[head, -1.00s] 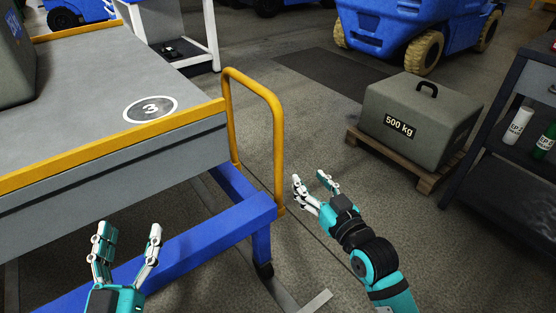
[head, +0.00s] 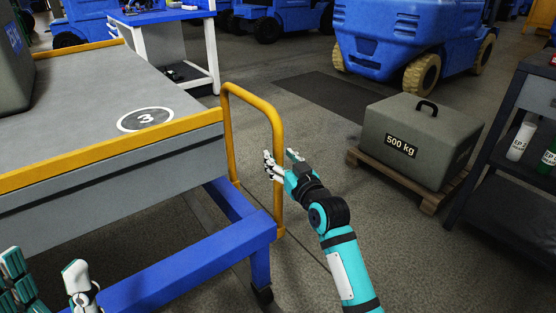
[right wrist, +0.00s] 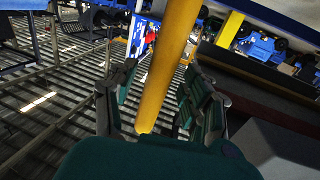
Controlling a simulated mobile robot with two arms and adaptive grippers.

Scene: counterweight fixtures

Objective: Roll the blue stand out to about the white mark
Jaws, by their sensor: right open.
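The blue stand (head: 205,260) has a blue frame on castors, a grey top marked 3 with yellow edging, and a yellow hoop handle (head: 250,93) on its right end. My right gripper (head: 279,158) is open at the handle's near upright. In the right wrist view this yellow upright (right wrist: 166,70) runs between the open fingers (right wrist: 150,105); I cannot tell whether they touch it. My left gripper (head: 48,275) is open and empty at the lower left, partly cut off. A short pale strip (right wrist: 38,103) lies on the floor in the right wrist view, possibly the white mark.
A grey 500 kg block (head: 420,140) sits on a wooden pallet (head: 392,178) to the right. A dark shelf cart (head: 515,150) with bottles stands at the right edge. A blue forklift (head: 410,40) is behind. Bare floor lies between stand and pallet.

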